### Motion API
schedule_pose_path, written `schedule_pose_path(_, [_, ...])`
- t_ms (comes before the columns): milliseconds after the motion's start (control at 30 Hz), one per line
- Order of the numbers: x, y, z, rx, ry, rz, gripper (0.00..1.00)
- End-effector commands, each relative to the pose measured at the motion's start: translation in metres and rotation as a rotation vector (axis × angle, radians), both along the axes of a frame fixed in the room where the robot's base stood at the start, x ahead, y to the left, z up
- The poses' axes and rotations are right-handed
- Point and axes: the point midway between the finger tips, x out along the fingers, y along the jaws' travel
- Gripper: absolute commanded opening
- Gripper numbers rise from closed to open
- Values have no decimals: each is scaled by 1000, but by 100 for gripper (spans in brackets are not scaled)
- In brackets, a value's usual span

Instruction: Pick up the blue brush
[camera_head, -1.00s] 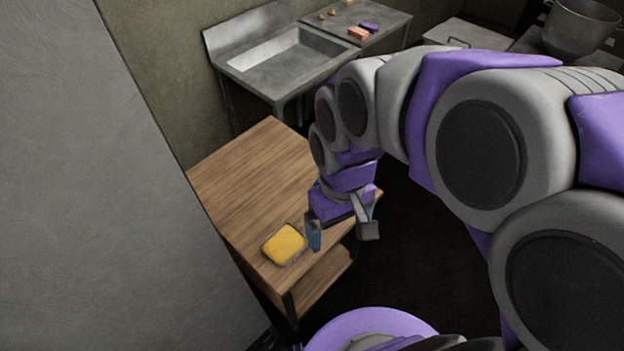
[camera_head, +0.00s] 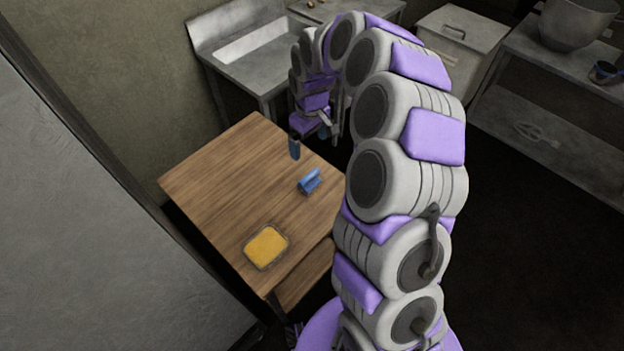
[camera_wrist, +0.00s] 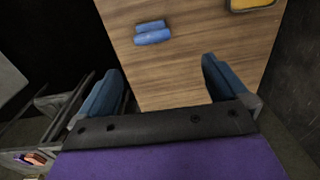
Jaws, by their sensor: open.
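The blue brush (camera_head: 310,181) lies on the wooden table (camera_head: 220,170), near its right edge. It also shows in the wrist view as a blue two-part shape (camera_wrist: 151,33) at the top, ahead of the fingers. My gripper (camera_head: 314,135) is near the far right corner of the table, beyond the brush and apart from it. In the wrist view the two blue fingers (camera_wrist: 165,70) are spread wide with only tabletop visible between them.
A shallow tray of yellow stuff (camera_head: 266,247) sits at the table's near end. A metal sink (camera_head: 255,50) stands behind the table. A grey wall or panel (camera_head: 70,230) fills the left. A shelf (camera_head: 560,85) with a pot (camera_head: 577,22) is at the right.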

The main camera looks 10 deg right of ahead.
Motion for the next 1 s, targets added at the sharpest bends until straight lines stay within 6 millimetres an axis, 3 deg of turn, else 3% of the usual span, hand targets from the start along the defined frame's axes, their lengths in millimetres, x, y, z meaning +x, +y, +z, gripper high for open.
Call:
schedule_pose_path(100, [16, -5, -15, -20, -5, 5, 100])
schedule_pose_path(267, [24, -12, -27, -32, -7, 11, 100])
schedule_pose_path(467, [26, -17, -54, -29, -9, 12, 100])
schedule_pose_path(800, [26, -14, -122, -31, -10, 11, 100])
schedule_pose_path(1000, [25, -13, -146, -34, -7, 12, 100])
